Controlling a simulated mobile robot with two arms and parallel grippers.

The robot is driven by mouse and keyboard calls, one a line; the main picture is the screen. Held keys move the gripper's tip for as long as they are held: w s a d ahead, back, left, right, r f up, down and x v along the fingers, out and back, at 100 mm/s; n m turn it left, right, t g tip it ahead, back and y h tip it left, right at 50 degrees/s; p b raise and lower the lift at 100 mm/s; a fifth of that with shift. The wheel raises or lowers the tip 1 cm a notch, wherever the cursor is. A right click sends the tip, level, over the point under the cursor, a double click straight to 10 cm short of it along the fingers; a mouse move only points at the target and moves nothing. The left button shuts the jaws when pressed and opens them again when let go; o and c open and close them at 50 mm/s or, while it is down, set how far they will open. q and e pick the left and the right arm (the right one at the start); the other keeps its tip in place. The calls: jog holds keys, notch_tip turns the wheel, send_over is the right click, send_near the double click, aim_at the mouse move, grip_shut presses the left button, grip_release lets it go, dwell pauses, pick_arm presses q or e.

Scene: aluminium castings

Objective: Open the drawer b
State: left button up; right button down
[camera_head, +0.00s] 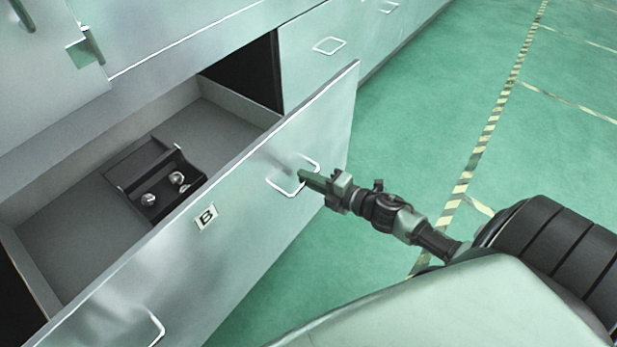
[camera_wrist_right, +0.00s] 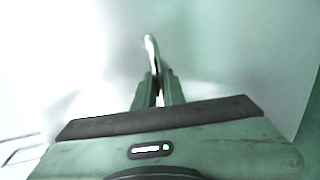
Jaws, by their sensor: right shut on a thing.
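Drawer B (camera_head: 245,215) is pulled well out of the cabinet, with a "B" label (camera_head: 206,217) on its front. Its front has two white bar handles. My right gripper (camera_head: 304,177) is shut on the right handle (camera_head: 284,187) of the drawer. In the right wrist view the fingers (camera_wrist_right: 158,88) close around the white handle (camera_wrist_right: 151,52), with the drawer front behind. Inside the drawer is a dark tray (camera_head: 150,180) holding small shiny round metal parts (camera_head: 176,178). The left handle (camera_head: 157,328) is free. My left gripper is not in view.
The cabinet (camera_head: 190,50) runs along the left and back, with other closed drawers, one with a white handle (camera_head: 329,45). Green floor (camera_head: 430,110) lies open to the right, crossed by a striped yellow-black line (camera_head: 488,130).

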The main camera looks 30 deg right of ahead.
jog(key=c, duration=1.5)
grip_release()
